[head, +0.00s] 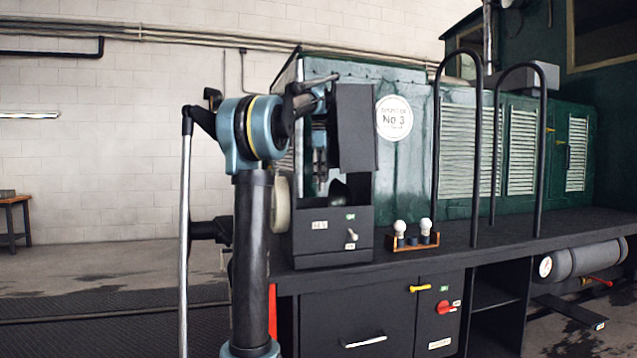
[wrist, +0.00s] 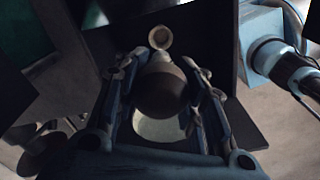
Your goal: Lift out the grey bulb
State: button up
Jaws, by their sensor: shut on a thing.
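The grey bulb (wrist: 160,92) is dark and rounded, with a narrower neck, and lies between the two fingers of my gripper (wrist: 160,68) in the wrist view. The fingers are shut on it from both sides. In the head view my gripper (head: 320,165) points down inside the open black lamp box (head: 332,222), and the dark bulb (head: 338,190) shows just below it. A small round tan piece (wrist: 160,37) sits at the neck's far end. I cannot tell whether the bulb is seated in a socket or free.
A raised black panel (head: 356,128) stands close beside my gripper. A small wooden rack (head: 413,243) with two white bulbs (head: 400,228) stands right of the box on the black bench (head: 500,235). Two tall black handrails (head: 437,130) rise farther right.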

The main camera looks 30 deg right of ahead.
jog(key=shift+r, duration=3.45)
